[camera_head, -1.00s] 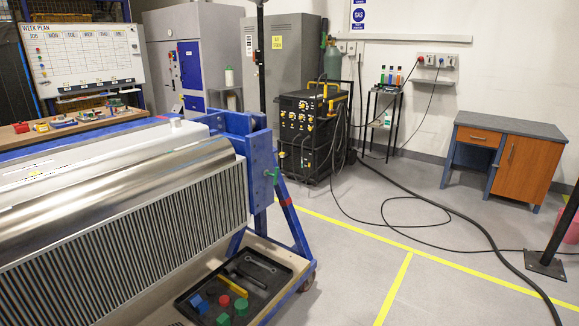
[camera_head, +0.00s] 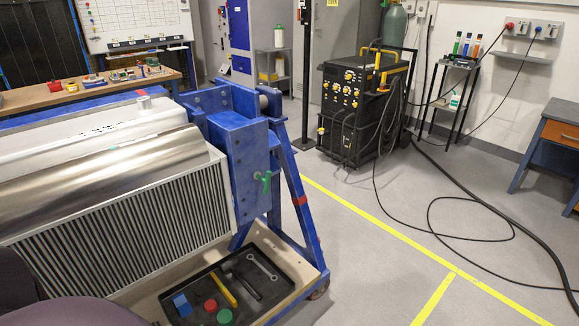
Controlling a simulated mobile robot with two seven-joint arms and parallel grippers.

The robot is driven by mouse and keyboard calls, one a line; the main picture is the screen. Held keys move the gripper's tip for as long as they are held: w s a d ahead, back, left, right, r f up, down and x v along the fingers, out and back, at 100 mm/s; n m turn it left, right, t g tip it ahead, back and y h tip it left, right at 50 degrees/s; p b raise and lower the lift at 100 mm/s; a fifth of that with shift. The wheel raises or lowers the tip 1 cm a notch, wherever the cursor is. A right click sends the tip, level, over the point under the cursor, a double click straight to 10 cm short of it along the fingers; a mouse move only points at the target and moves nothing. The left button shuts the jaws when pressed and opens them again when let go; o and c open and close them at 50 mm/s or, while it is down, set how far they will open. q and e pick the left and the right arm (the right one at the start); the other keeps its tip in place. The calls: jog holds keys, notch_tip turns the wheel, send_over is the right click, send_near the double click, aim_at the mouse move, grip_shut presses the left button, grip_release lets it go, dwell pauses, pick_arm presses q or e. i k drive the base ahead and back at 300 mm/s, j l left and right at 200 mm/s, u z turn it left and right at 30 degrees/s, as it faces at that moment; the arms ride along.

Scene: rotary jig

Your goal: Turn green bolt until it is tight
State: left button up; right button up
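The green bolt (camera_head: 264,181) has a T-shaped handle and sits on the right face of the blue end plate (camera_head: 240,165) of the rotary jig. The jig carries a large silver and white finned part (camera_head: 110,200). How tight the bolt is cannot be seen. Neither gripper shows in the head view. A dark rounded shape at the lower left corner looks like part of my own body.
A black tray (camera_head: 190,264) below the jig holds a wrench (camera_head: 262,265), a hammer, a yellow tool and coloured pieces. A black and yellow welding machine (camera_head: 362,105) stands behind. Floor right of the jig is clear apart from black cables (camera_head: 450,235).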

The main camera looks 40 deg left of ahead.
aim_at(257, 175)
jog(key=i+l+u, duration=0.1)
jog(key=i+u, duration=0.25)
jog(key=i, duration=0.2)
jog(key=i+l+u, duration=0.35)
jog(key=i, duration=0.15)
jog(key=i+l+u, duration=0.15)
jog(key=u, duration=0.25)
jog(key=i+l+u, duration=0.55)
jog(key=u, duration=0.25)
jog(key=i+l+u, duration=0.15)
jog(key=l+u, duration=0.3)
